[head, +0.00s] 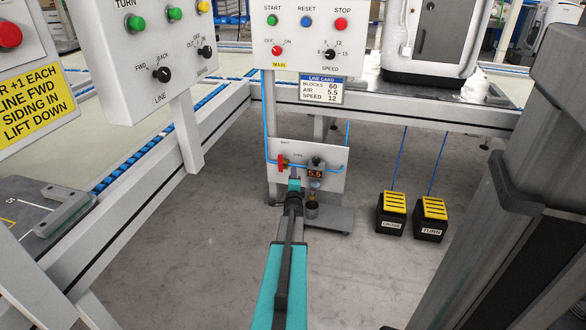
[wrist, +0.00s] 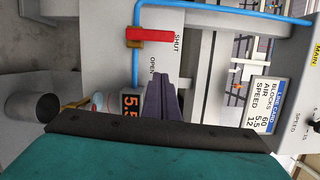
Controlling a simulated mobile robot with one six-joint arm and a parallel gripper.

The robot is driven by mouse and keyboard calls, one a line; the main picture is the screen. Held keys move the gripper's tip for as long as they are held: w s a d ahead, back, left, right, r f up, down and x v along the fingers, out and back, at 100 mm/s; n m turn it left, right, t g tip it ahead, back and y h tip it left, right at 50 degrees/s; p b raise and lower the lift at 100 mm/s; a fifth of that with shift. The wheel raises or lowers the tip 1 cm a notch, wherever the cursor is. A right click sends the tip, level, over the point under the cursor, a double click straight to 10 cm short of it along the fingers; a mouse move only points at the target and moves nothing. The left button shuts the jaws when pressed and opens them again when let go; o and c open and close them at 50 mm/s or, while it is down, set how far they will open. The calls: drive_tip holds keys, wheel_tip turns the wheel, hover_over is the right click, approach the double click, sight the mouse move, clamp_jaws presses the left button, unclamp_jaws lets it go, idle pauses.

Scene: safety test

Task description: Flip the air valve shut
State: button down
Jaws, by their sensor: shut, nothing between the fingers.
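The air valve has a red lever (wrist: 150,36) on a thin blue pipe (wrist: 136,72). In the wrist view the lever lies across the pipe, its long end beside the word SHUT; the word OPEN is printed along the pipe. In the head view the red lever (head: 281,162) stands upright on a small grey panel (head: 334,155). My gripper (wrist: 162,80) is shut and empty, its dark fingers together in front of the panel. Its tips show on the OPEN side of the lever, with a gap between; it also shows in the head view (head: 294,177).
A 5.5 readout (head: 315,174) sits right of the valve, close to my fingers. The control box (head: 305,35) and line card (head: 324,88) are above. Two black-and-yellow foot pedals (head: 392,212) stand on the floor at right. The floor left of my arm is clear.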

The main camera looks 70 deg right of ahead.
drive_tip(key=shift+p+v, duration=0.6)
drive_tip(key=shift+v, duration=1.55)
drive_tip(key=shift+w, duration=0.1)
